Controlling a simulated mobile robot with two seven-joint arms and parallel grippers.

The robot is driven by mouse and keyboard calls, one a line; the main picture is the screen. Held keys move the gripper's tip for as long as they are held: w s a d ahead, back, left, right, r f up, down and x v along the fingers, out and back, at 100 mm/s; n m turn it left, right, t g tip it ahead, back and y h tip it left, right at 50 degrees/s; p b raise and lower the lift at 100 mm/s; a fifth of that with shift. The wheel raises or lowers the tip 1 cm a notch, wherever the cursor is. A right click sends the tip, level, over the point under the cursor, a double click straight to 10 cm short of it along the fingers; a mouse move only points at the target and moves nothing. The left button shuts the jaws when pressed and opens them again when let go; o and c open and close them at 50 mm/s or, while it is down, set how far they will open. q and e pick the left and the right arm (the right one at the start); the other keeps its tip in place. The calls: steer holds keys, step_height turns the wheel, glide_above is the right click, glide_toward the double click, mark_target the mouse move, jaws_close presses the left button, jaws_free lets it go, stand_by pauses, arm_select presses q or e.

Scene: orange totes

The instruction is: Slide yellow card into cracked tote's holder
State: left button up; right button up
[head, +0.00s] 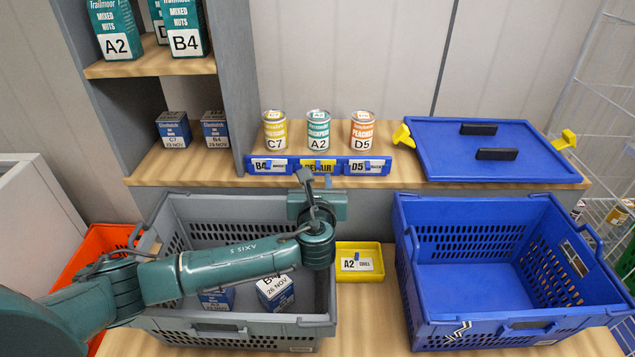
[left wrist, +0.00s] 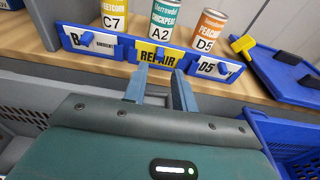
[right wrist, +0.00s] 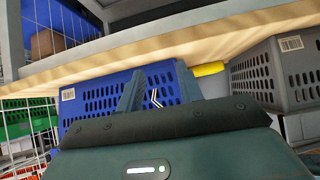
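The yellow card (head: 317,167), marked REPAIR, sits in the middle slot of a blue rack on the shelf edge; it also shows in the left wrist view (left wrist: 160,54). My left gripper (head: 306,180) is just in front of the rack. In the left wrist view its fingers (left wrist: 160,76) are apart, with the card beyond their tips and nothing held. The blue tote (head: 487,333) on the right has a white, jagged crack mark on its front wall, also seen in the right wrist view (right wrist: 100,95). My right gripper (right wrist: 160,82) is open and empty, facing that wall. I cannot make out the holder.
A grey tote (head: 185,215) with boxes stands below my left arm. A yellow tray (head: 378,270) with a white A2 card lies between the totes. Several cans (head: 318,130) stand behind the rack. A blue lid (head: 480,150) lies on the shelf at right.

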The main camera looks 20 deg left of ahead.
mark_target(318, 168)
arm_select(q)
steer(key=b+x, duration=0.4)
steer(key=x, duration=0.1)
steer(key=shift+w+f, duration=0.1)
steer(key=shift+w, duration=0.05)
steer(key=shift+w+a, duration=0.1)
steer(key=shift+w, duration=0.2)
arm_select(e)
steer(key=shift+w+a+f+t+y, duration=0.3)
steer(key=shift+a+f, duration=0.2)
steer(key=shift+a, duration=0.1)
arm_select(q)
steer(key=shift+c, duration=0.6)
